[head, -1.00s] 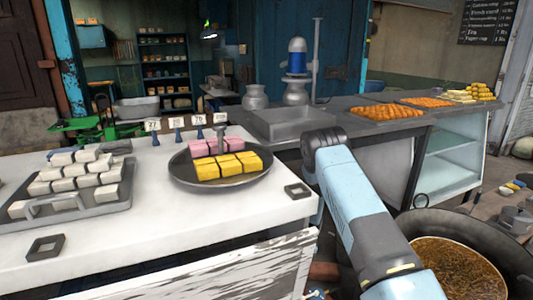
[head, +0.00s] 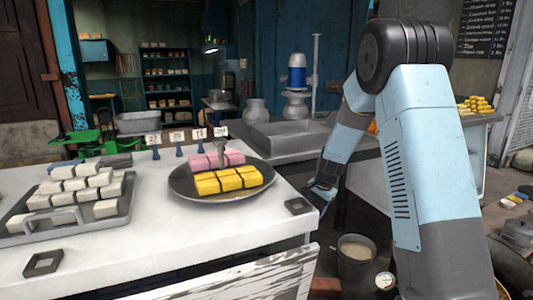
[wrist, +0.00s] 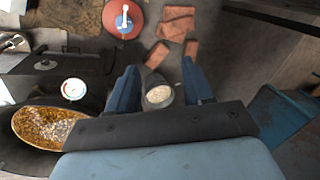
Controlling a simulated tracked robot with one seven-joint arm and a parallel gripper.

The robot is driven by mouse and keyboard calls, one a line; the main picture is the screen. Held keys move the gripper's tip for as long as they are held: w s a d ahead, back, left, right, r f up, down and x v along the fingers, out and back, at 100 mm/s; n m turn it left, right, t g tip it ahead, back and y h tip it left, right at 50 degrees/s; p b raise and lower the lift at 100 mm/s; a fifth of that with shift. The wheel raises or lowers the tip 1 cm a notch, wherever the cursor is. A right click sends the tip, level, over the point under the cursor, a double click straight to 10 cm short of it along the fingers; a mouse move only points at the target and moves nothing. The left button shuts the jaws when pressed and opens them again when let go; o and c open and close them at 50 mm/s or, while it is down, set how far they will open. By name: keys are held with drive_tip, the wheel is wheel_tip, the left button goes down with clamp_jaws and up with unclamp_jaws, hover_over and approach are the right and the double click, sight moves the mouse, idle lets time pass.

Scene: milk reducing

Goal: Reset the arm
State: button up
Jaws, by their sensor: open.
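My arm is blue and grey; in the head view it rises at the right and folds back down to my gripper (head: 322,190), beside the right end of the white counter (head: 160,222). In the wrist view my gripper (wrist: 159,68) has its two blue fingers spread apart with nothing held. A small pot of pale milky liquid (wrist: 160,97) shows between the fingers, lower down and apart from them. The pot (head: 356,262) also stands low beside the counter in the head view.
The counter holds a round pan (head: 183,187) of pink and yellow sweets and a tray (head: 125,222) of white blocks. A wide pan of brown liquid (wrist: 45,128) and a dial (wrist: 73,89) are left in the wrist view. Bricks (wrist: 178,20) lie at top.

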drive_tip(key=s+d+r+n+t, duration=0.1)
drive_tip(key=s+r+n, duration=0.1)
drive_tip(key=s+r, duration=0.7)
drive_tip(key=s+d+r+n, duration=0.2)
drive_tip(key=s+r, duration=0.5)
drive_tip(key=r, duration=0.4)
drive_tip(key=s+d+r+n+t+h, duration=0.1)
drive_tip(key=s+r+n, duration=0.1)
drive_tip(key=s, duration=0.9)
drive_tip(key=s+d+r+n+t, duration=0.1)
drive_tip(key=s+d+r+n, duration=0.1)
drive_tip(key=s, duration=1)
drive_tip(key=shift+s+r+n+h, duration=0.25)
drive_tip(key=shift+r+n+h, duration=0.15)
drive_tip(key=shift+r, duration=0.45)
drive_tip(key=shift+s, duration=0.1)
drive_tip(key=shift+c, duration=0.8)
